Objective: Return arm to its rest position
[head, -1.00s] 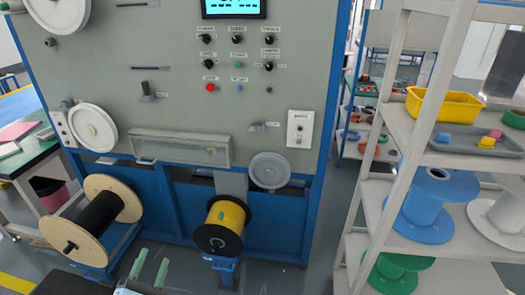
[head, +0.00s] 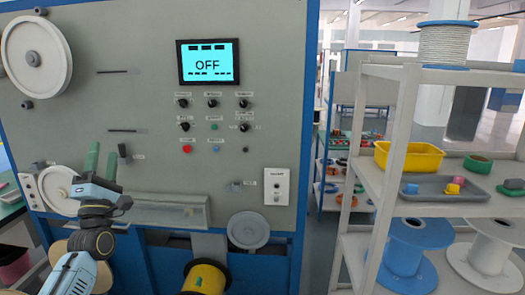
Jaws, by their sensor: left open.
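My left gripper (head: 101,162) is in the lower left of the head view, raised in front of the grey machine panel (head: 145,100). Its two green fingers point up and stand apart, with nothing between them. My left arm comes up from the bottom left and hides part of the lower left panel and a wooden-sided spool. My right gripper is not in view.
A yellow and black spool (head: 205,279) sits low at the machine's front. A white shelf (head: 455,205) at right holds a yellow bin (head: 409,156), a grey tray (head: 444,188) and a blue spool (head: 411,249). Floor shows between machine and shelf.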

